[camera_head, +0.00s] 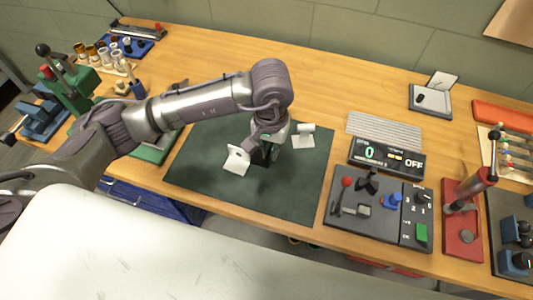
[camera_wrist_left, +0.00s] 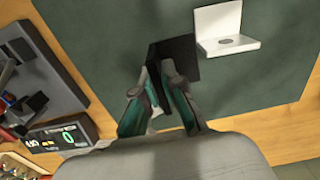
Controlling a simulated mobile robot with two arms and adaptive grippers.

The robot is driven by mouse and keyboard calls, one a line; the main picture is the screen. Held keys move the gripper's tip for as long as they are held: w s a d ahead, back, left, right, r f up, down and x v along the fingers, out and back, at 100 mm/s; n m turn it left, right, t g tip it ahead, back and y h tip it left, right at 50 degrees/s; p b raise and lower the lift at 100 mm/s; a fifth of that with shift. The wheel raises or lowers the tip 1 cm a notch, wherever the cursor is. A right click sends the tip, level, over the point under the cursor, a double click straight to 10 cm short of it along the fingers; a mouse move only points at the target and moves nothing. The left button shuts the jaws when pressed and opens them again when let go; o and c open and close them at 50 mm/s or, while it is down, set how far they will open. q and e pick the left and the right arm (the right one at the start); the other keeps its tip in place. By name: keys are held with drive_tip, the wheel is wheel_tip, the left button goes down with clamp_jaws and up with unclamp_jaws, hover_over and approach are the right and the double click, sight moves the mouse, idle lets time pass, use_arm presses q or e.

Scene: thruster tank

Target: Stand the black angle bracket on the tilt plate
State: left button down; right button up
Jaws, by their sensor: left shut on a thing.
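My left gripper (camera_head: 264,154) is over the dark green mat (camera_head: 205,150) in the head view. In the left wrist view its fingertips (camera_wrist_left: 156,76) are shut on the black angle bracket (camera_wrist_left: 180,56). The bracket is a dark L-shaped piece; the fingers hide part of it, and contact with the mat cannot be told. A white angle bracket (camera_head: 237,160) stands beside the gripper and also shows in the left wrist view (camera_wrist_left: 228,28). Another white bracket (camera_head: 303,138) is on the mat's right part. I cannot tell surely which thing is the tilt plate. My right gripper is out of view.
A grey base with an upright white plate (camera_head: 431,98) stands at the back right. A ribbed grey plate (camera_head: 384,129), a display reading 0 and OFF (camera_head: 386,158) and a control panel (camera_head: 378,208) are right of the mat. The mat's front is clear.

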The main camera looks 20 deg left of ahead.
sight(267, 160)
use_arm(q)
drive_tip(key=shift+s+a+f, duration=0.15)
drive_tip(key=shift+a, duration=0.2)
drive_tip(key=shift+f, duration=0.25)
wheel_tip(267, 160, down, 3)
drive_tip(key=shift+f+p, duration=0.15)
drive_tip(key=shift+p, duration=0.7)
drive_tip(key=shift+f, duration=0.2)
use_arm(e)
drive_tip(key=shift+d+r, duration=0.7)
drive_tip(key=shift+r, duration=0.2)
use_arm(q)
drive_tip(key=shift+f, duration=0.1)
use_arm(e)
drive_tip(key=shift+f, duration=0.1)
use_arm(q)
drive_tip(key=shift+f+b, duration=0.1)
drive_tip(key=shift+b, duration=0.25)
drive_tip(key=c, duration=1.3)
unclamp_jaws()
